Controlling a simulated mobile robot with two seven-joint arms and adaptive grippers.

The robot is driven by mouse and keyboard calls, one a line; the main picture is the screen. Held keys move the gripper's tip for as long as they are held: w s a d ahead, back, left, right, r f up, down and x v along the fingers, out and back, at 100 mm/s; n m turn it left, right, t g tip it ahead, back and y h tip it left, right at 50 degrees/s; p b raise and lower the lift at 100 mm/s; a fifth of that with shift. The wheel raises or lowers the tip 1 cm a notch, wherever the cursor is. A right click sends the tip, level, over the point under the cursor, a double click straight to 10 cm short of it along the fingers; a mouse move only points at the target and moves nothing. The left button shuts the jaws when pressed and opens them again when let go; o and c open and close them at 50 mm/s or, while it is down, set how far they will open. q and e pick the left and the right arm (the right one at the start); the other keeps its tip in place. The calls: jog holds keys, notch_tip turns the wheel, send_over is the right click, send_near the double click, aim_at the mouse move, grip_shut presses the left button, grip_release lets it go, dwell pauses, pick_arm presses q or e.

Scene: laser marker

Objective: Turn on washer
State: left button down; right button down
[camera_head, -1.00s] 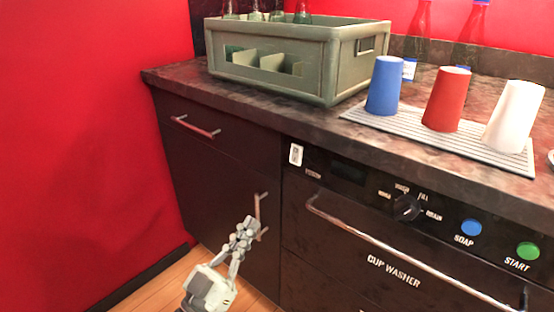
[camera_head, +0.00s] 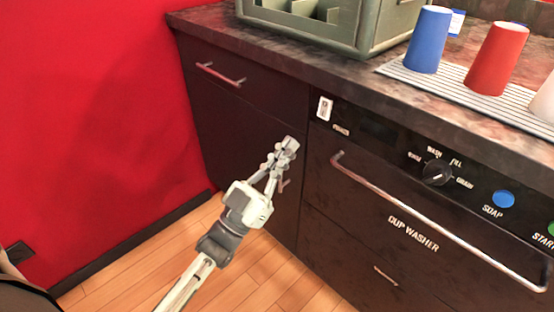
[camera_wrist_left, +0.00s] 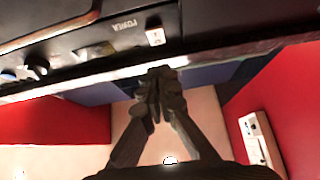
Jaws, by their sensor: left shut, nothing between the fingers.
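The cup washer (camera_head: 411,233) is a dark front panel under the counter, with a long metal handle. Its white power switch (camera_head: 324,108) is at the panel's upper left; the wrist view also shows this switch (camera_wrist_left: 155,36) beside the word POWER. A black dial (camera_head: 436,172) and a blue soap button (camera_head: 503,198) are to the right. The green start button (camera_head: 551,229) is cut by the right edge. My left gripper (camera_head: 289,146) is shut and empty, in front of the cabinet, left of and below the switch. My right gripper is not in view.
A green crate (camera_head: 300,28) stands on the counter. A blue cup (camera_head: 428,40), a red cup (camera_head: 496,58) and a white cup (camera_head: 544,100) stand on a ribbed mat (camera_head: 455,85). A drawer handle (camera_head: 220,75) sticks out at left. The wooden floor (camera_head: 140,272) is clear.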

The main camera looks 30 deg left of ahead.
aim_at(323, 113)
pick_arm(q)
jog(key=w, duration=0.2)
jog(key=w+d+r, duration=0.1)
jog(key=w, duration=0.1)
jog(key=w+d+r, duration=0.1)
jog(key=w, duration=0.1)
jog(key=shift+w+d+p, duration=0.1)
jog(key=shift+w+p, duration=0.05)
jog(key=shift+p, duration=0.15)
jog(key=shift+w+d+f, duration=0.1)
jog(key=shift+w+d, duration=0.1)
jog(key=shift+w, duration=0.2)
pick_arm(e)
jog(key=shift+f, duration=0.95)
pick_arm(q)
jog(key=shift+f, duration=0.1)
jog(key=t+b, duration=0.1)
jog(key=b, duration=0.2)
jog(key=shift+w+d, duration=0.15)
jog(key=shift+w, duration=0.2)
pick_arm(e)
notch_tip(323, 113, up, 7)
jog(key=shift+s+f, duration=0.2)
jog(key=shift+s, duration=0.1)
